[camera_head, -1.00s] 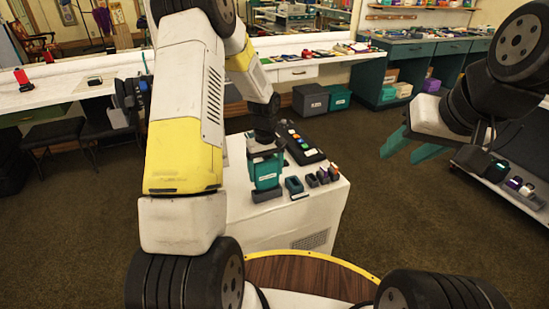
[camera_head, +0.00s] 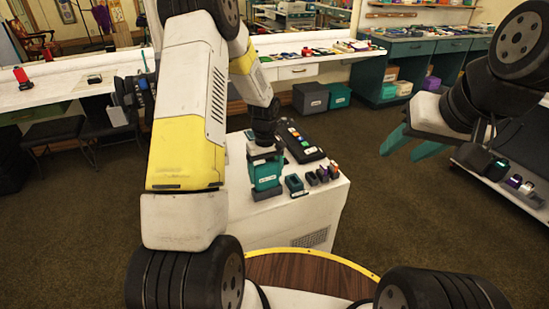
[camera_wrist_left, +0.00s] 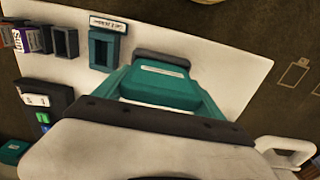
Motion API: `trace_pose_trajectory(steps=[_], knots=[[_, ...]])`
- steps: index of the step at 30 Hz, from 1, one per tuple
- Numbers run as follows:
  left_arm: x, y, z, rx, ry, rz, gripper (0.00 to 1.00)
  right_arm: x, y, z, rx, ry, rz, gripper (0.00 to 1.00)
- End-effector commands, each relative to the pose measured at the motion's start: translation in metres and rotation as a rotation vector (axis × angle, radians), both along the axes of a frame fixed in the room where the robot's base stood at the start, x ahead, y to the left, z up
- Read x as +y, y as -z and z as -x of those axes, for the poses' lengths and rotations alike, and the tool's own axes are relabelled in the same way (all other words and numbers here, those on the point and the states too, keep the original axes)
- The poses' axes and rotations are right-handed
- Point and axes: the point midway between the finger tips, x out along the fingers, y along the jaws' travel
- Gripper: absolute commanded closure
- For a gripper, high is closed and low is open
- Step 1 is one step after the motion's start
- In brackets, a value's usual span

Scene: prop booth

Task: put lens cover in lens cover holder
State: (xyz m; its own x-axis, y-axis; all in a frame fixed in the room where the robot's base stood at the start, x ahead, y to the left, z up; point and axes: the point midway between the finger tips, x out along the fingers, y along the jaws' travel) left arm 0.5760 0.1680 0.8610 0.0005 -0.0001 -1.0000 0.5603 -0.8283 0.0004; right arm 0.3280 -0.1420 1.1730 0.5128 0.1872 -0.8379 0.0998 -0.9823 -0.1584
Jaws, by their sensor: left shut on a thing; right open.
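My left gripper (camera_wrist_left: 160,92) is shut on a teal block with a white label, which appears to be the lens cover (camera_wrist_left: 155,78); it also shows in the head view (camera_head: 266,182). A dark grey piece (camera_wrist_left: 162,57) lies at the block's far side in the wrist view; I cannot tell whether it is separate. A teal slotted block (camera_wrist_left: 103,50), apparently the lens cover holder, stands beside it on the white table, apart from the gripper, with a label at its end. It also shows in the head view (camera_head: 294,184). My right gripper (camera_head: 408,145) is open and empty, away from the table.
Several grey slotted blocks (camera_wrist_left: 65,41) stand in a row beside the teal one, some with coloured items in them. A black button panel (camera_head: 300,140) lies behind on the white table (camera_head: 285,220). A shelf with small items (camera_head: 500,185) is at right.

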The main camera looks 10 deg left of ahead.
Motion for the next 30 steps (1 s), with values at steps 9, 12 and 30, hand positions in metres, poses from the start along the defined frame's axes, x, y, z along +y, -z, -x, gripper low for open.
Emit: trace_pose_trajectory(steps=[9, 12, 30], knots=[[0.0, 0.003, 0.0, 0.0, 0.0, 0.0, 0.61, 0.0, 0.0, 0.0, 0.0, 0.0, 0.0, 0.56], [0.0, 0.003, 0.0, 0.0, 0.0, 0.0, 0.61, 0.0, 0.0, 0.0, 0.0, 0.0, 0.0, 0.56], [0.0, 0.017, 0.0, 0.0, 0.0, 0.0, 0.61, 0.0, 0.0, 0.0, 0.0, 0.0, 0.0, 0.56]])
